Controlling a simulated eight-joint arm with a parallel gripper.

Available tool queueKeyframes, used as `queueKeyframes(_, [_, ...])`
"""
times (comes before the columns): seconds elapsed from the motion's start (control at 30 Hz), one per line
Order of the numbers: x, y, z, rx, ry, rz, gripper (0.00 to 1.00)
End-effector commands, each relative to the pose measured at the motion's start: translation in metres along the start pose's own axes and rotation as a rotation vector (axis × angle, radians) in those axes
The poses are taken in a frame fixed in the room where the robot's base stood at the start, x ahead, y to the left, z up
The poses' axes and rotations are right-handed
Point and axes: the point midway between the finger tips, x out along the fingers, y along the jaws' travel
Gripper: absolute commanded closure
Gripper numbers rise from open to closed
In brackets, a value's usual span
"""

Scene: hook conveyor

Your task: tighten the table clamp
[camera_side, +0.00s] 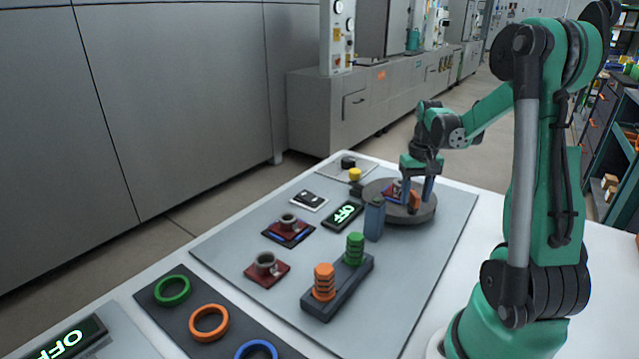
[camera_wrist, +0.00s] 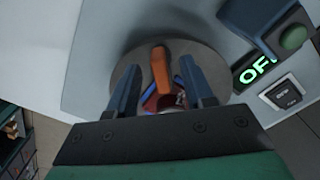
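The round grey table (camera_side: 423,214) stands at the far end of the work mat, and it fills the middle of the wrist view (camera_wrist: 212,62). An orange lever (camera_side: 415,201), which looks like the table clamp's handle, stands up from it. In the wrist view the orange lever (camera_wrist: 160,68) lies between my two blue-grey fingers, with visible gaps on both sides. My gripper (camera_side: 416,190) is open and low over the round table, pointing down. A dark red and blue part (camera_side: 396,190) sits beside the lever, partly hidden by my fingers.
A blue-grey post (camera_side: 374,220) with a green button stands close to the round table. An OFF display (camera_side: 343,215) is beside it. A rack (camera_side: 338,290) holds orange and green ring stacks. Red parts (camera_side: 267,269) with grey rings are nearer the camera.

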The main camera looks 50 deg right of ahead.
Motion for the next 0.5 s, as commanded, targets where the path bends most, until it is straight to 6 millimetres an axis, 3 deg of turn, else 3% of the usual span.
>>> queueKeyframes(0.3, [-0.001, -0.001, -0.001, -0.002, 0.003, -0.001, 0.53])
queueKeyframes(0.5, [-0.022, -0.001, -0.001, -0.002, 0.003, -0.001, 0.53])
